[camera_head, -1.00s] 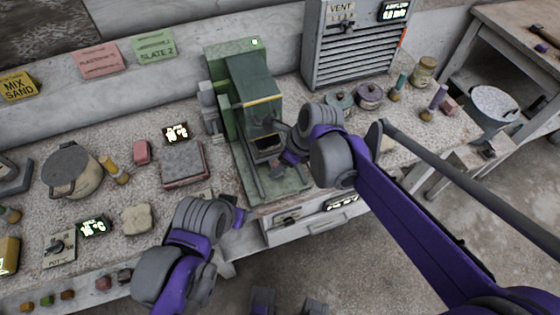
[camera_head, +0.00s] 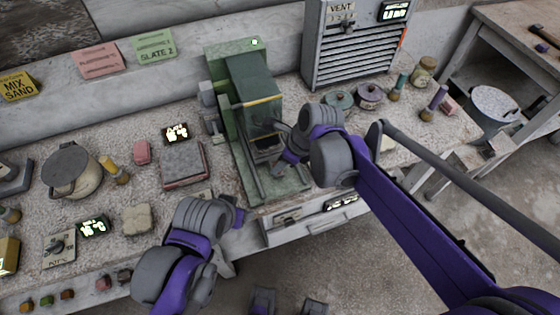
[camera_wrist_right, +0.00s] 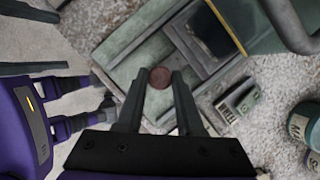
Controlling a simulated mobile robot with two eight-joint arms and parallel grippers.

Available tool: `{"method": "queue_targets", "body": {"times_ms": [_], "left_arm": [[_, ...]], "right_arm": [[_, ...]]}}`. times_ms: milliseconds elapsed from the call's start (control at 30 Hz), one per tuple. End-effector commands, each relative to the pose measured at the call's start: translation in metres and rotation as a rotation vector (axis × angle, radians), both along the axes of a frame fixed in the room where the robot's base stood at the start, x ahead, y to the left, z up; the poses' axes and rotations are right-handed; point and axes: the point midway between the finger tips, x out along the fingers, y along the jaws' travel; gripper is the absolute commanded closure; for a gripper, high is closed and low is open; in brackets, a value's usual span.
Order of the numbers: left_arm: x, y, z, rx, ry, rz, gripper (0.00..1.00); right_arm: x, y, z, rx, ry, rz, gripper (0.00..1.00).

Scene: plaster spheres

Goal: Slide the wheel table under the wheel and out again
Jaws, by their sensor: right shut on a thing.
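The green machine (camera_head: 252,90) stands on the bench with a yellow-edged guard. A dark, pale-rimmed small table (camera_head: 266,142) sits low at its front, under the guard; I take it for the wheel table. I cannot make out the wheel itself. My right gripper (camera_head: 281,168) is at the machine's front, just below that table. In the right wrist view the right gripper (camera_wrist_right: 158,78) is shut on a round reddish-brown knob (camera_wrist_right: 160,77) over the pale green base. My left gripper (camera_head: 241,216) hangs near the bench's front edge, apart from the machine; its jaws are unclear.
A grey vent box (camera_head: 352,45) stands right of the machine, with lidded pots (camera_head: 370,95) before it. A drawer (camera_head: 315,218) is below the bench edge.

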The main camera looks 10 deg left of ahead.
Motion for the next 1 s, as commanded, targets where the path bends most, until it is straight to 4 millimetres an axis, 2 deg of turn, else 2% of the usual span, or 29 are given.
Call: {"method": "queue_targets", "body": {"times_ms": [667, 1000], "left_arm": [[0.0, 0.0, 0.0, 0.0, 0.0, 0.0, 0.34], [0.0, 0.0, -0.001, 0.0, 0.0, 0.0, 0.34]], "right_arm": [[0.001, 0.0, 0.0, 0.001, -0.001, 0.0, 1.0], [0.033, 0.022, 0.001, 0.001, -0.001, 0.001, 1.0]]}}
